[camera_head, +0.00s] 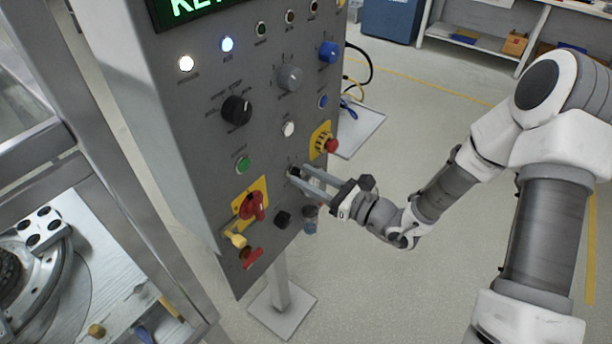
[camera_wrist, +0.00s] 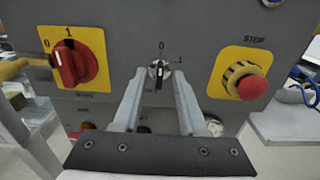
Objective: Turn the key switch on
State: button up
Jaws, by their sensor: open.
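The key switch (camera_wrist: 159,71) is a small round silver switch with a dark key standing upright. It sits on the grey control panel (camera_head: 205,75), with a 0 mark above it and another mark to its upper right. In the wrist view it is between and just beyond my open fingertips, and I cannot tell whether they touch it. My gripper (camera_wrist: 158,90) is open and points at the panel. In the head view my gripper (camera_head: 300,176) reaches the panel from the right, and its fingers partly hide the key switch (camera_head: 294,172).
A red rotary switch (camera_wrist: 75,63) on a yellow plate is left of the key switch. A red emergency stop button (camera_wrist: 252,87) is right of it. A green button (camera_head: 243,164) and black knob (camera_head: 237,110) are higher on the panel.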

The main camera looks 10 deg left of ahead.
jog(key=shift+w+a, duration=0.1)
jog(key=shift+a, duration=0.2)
grip_shut()
